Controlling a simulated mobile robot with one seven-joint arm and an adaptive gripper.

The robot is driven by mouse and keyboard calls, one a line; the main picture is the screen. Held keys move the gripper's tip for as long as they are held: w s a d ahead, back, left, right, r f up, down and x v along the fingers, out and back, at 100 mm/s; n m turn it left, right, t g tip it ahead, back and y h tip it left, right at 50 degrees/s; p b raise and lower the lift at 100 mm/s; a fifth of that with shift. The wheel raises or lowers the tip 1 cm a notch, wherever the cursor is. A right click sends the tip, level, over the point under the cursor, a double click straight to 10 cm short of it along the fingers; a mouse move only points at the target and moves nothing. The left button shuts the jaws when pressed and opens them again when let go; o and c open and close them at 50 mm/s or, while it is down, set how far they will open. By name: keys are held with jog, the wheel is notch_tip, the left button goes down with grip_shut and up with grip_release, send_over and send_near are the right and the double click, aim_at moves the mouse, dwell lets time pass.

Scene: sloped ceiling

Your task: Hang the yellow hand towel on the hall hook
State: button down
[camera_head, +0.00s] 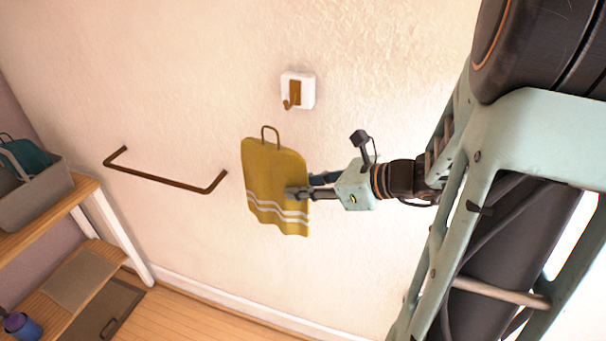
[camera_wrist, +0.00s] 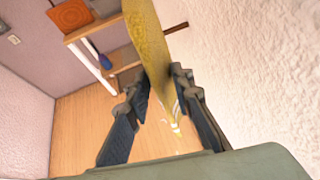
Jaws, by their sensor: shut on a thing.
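The yellow hand towel (camera_head: 268,180) has white stripes near its lower edge and a loop at its top. It hangs upright in front of the wall, below and a little left of the hall hook. My gripper (camera_head: 298,192) is shut on the towel's right side, near the stripes. In the wrist view the towel (camera_wrist: 147,40) shows nearly edge-on between my gripper's two fingers (camera_wrist: 160,84). The hall hook (camera_head: 294,92) is brown on a white plate on the wall, with nothing on it. The towel's loop is apart from the hook.
A brown towel bar (camera_head: 165,178) is fixed to the wall left of the towel. A wooden shelf unit (camera_head: 50,212) with a grey bin (camera_head: 38,196) stands at the far left. A blue vase-like object (camera_head: 22,326) sits low on it. The wall around the hook is clear.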

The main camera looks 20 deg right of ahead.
aim_at(292, 177)
jog(key=shift+m+t+h, duration=0.3)
jog(key=shift+m, duration=0.1)
jog(key=r, duration=0.1)
jog(key=s+r, duration=0.1)
jog(key=r, duration=0.1)
jog(key=s+r, duration=0.1)
jog(key=shift+s+a+r, duration=0.1)
jog(key=shift+s+r, duration=0.05)
jog(key=shift+r, duration=0.25)
jog(key=w+d+f+b, duration=0.2)
jog(key=w+d, duration=0.3)
jog(key=w, duration=0.2)
jog(key=shift+f, duration=0.25)
jog(key=shift+w+d, duration=0.1)
jog(key=shift+w, duration=0.05)
dwell(0.6)
jog(key=c, duration=1.6)
grip_release()
jog(key=shift+d, duration=0.1)
